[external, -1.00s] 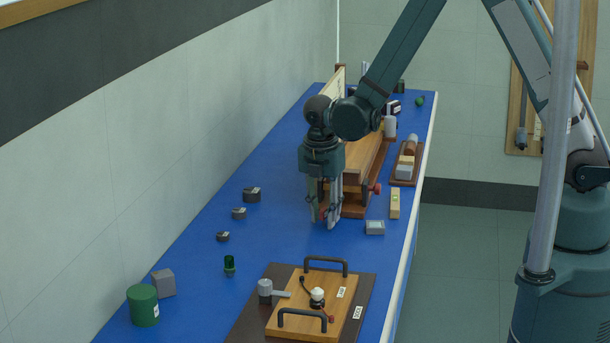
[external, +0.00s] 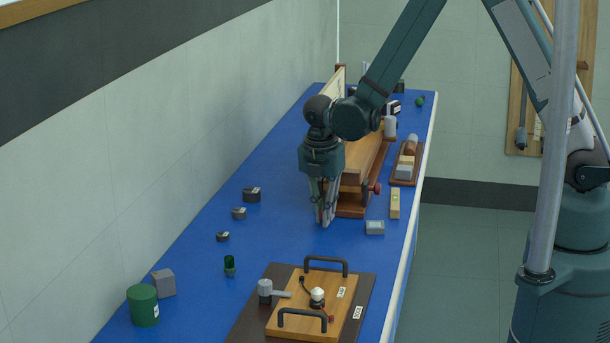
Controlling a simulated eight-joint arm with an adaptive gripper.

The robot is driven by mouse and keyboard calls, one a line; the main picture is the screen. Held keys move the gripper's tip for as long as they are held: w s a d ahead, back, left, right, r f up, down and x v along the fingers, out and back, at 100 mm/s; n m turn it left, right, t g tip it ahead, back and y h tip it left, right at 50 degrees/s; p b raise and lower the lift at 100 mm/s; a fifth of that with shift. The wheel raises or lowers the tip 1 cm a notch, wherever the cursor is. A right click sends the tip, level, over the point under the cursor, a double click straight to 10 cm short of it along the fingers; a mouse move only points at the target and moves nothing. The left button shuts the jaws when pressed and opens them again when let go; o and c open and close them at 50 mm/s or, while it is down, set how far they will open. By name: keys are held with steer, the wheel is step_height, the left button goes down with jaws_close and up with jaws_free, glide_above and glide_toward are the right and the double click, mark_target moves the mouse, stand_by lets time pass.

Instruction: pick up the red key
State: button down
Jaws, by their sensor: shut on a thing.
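My gripper (external: 325,224) points down at the blue bench top, just left of the near end of the wooden stand. Its fingers are closed together on something small, low at or just above the surface. What they hold is hidden between the fingertips, and no red key can be clearly made out there. A red knob (external: 375,188) sticks out of the stand's near right side, apart from my gripper. A small reddish piece (external: 329,318) lies on the wooden board near the white bulb, too small to identify.
The wooden stand (external: 352,205) is close on my gripper's right. A grey box (external: 375,228) and a level (external: 395,204) lie farther right. The board with black handles (external: 286,319) is in front. Dark blocks (external: 251,194) and a green bottle (external: 229,265) stand left; blue bench between is clear.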

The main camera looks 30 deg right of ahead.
steer(key=shift+r, duration=0.15)
steer(key=shift+r, duration=4.85)
